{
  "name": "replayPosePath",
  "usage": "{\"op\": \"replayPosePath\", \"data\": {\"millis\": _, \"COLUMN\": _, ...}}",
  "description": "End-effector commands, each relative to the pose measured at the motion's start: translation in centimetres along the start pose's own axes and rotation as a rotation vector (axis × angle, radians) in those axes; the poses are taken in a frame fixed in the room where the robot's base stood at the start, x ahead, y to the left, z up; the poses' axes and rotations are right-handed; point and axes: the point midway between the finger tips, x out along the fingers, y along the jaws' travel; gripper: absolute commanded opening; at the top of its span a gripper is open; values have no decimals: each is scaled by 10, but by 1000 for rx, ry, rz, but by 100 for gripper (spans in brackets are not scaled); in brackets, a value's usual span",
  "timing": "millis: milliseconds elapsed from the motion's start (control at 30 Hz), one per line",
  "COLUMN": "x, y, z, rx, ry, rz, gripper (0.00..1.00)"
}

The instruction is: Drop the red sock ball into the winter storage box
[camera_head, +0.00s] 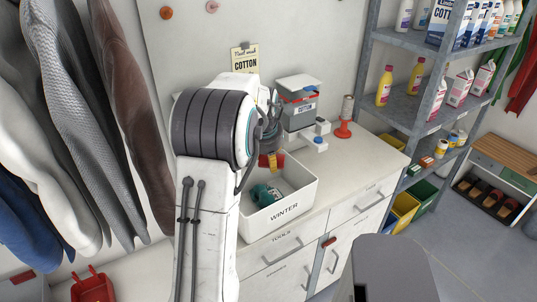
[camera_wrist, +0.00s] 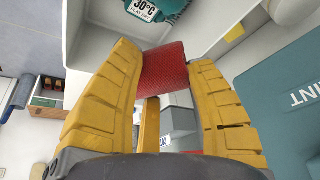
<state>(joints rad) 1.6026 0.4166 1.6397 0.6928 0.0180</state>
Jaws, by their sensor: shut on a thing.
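My gripper (camera_head: 272,160) has yellow fingers and is shut on the red sock ball (camera_wrist: 165,68), above the white box marked WINTER (camera_head: 306,201). The wrist view shows the ball squeezed between the two fingers of my gripper (camera_wrist: 168,72). In the head view the ball is mostly hidden by the fingers and wrist. The box is open at the top and stands on the counter. A teal item (camera_head: 267,194) with a white label lies in it; the wrist view shows this item (camera_wrist: 165,8) with a 30°C label.
A grey shelf (camera_head: 410,100) with bottles and cartons is at right. Coats hang at left. A teal panel (camera_wrist: 275,100) shows in the wrist view.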

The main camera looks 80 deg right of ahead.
Motion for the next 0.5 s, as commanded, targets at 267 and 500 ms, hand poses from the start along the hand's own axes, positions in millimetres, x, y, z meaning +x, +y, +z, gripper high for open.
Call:
{"op": "replayPosePath", "data": {"millis": 267, "x": 5, "y": 0, "z": 2, "rx": 0, "ry": 1, "rz": 0, "gripper": 18}}
{"op": "replayPosePath", "data": {"millis": 500, "x": 5, "y": 0, "z": 2, "rx": 0, "ry": 0, "rz": 0, "gripper": 62}}
